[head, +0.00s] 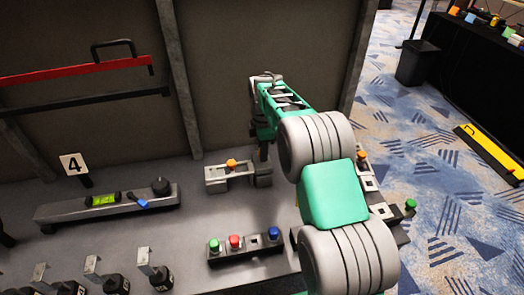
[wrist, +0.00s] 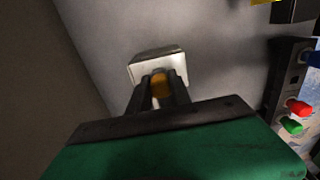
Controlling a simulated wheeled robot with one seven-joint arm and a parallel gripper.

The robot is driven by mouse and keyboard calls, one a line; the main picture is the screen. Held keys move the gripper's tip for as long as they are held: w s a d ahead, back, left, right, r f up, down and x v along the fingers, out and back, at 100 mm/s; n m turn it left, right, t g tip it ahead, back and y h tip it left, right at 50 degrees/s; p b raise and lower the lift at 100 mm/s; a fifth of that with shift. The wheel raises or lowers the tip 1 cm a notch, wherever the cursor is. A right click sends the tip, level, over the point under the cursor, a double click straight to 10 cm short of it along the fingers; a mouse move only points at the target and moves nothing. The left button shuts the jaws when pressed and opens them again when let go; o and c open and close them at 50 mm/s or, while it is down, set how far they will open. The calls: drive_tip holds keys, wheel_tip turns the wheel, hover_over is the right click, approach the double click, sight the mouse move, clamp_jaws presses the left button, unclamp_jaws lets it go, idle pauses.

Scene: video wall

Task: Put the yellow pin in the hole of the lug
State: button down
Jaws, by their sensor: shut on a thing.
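My gripper (wrist: 161,84) is shut on an orange-yellow pin (wrist: 162,86), which shows between its two dark fingers in the wrist view. A pale metal block (wrist: 152,60) lies just beyond the fingertips; it may be the lug, and its hole cannot be seen.
A strip with green, red and blue buttons (head: 232,254) is at the front. The panel wall (head: 90,70) rises close behind my gripper. My arm hides part of the right side.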

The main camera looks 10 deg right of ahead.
drive_tip(key=c, duration=0.6)
unclamp_jaws()
drive_tip(key=shift+r+p, duration=2.45)
drive_tip(key=shift+r, duration=1.1)
